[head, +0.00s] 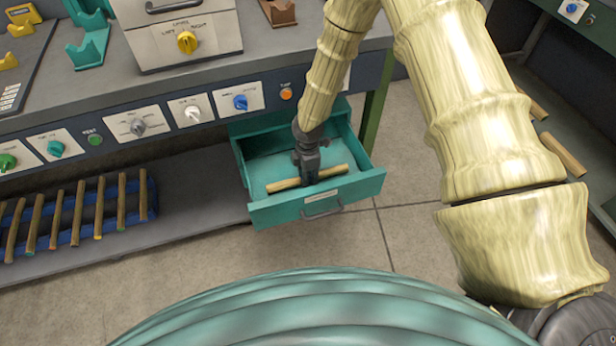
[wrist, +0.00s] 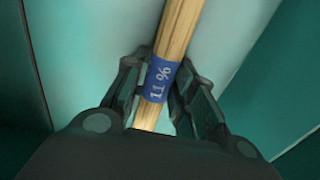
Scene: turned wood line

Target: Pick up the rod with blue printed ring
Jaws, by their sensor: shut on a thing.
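The fingers are shut on the rod at the ring. In the head view, my gripper (head: 306,172) reaches down into an open teal drawer (head: 262,215), and the rod (head: 283,185) lies crosswise in it, near the drawer front. The ring is hidden in the head view. I cannot tell whether the rod touches the drawer floor.
Several other rods (head: 80,213) lie across a blue rack (head: 142,194) on the lower shelf at left. The workbench (head: 270,42) with its knob panel stands above the drawer. Two more rods (head: 563,155) lie at right. The floor (head: 410,220) in front is clear.

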